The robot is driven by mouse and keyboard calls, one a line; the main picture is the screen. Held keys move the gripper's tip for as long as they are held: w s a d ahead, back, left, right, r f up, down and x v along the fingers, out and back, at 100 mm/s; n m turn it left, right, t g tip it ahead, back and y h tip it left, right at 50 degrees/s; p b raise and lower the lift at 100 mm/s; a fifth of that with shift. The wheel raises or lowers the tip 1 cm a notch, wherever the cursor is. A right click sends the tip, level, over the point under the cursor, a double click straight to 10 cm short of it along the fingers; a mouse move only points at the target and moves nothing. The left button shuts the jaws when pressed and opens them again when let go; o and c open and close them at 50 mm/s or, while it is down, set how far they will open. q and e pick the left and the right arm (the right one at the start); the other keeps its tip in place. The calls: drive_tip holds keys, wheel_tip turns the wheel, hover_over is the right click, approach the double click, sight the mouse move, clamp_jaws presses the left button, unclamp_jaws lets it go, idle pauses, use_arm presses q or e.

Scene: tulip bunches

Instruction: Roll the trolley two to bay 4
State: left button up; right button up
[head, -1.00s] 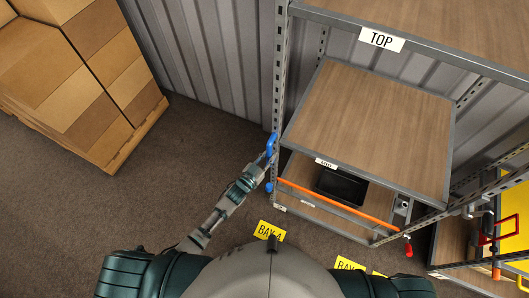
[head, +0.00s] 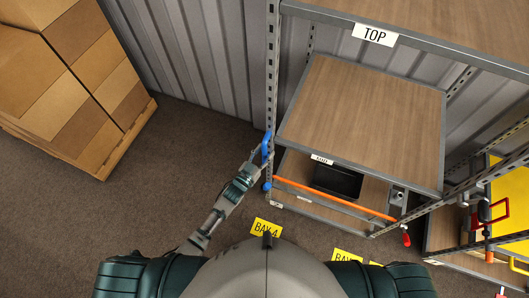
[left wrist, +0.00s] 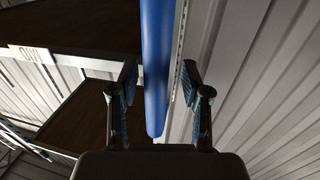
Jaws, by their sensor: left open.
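A blue upright handle (head: 267,148) stands by the left front post of a grey shelf unit (head: 292,7) with wooden shelves. My left gripper (head: 264,158) is at this handle. In the left wrist view the blue handle (left wrist: 157,65) runs between the spread fingers of the left gripper (left wrist: 158,88), with a gap to each finger. A yellow "BAY 4" floor label (head: 267,227) lies in front of the unit. No marking "two" is readable on any trolley. My right gripper is not in view.
An orange bar (head: 330,197) crosses the unit's lower front, with a black bin (head: 338,181) behind it. A yellow-panelled unit with a red handle (head: 495,210) stands at right. Stacked cartons (head: 75,60) stand at far left. Brown floor between is clear.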

use_arm(q)
drive_tip(key=v, duration=1.2)
drive_tip(key=shift+a+f, duration=0.1)
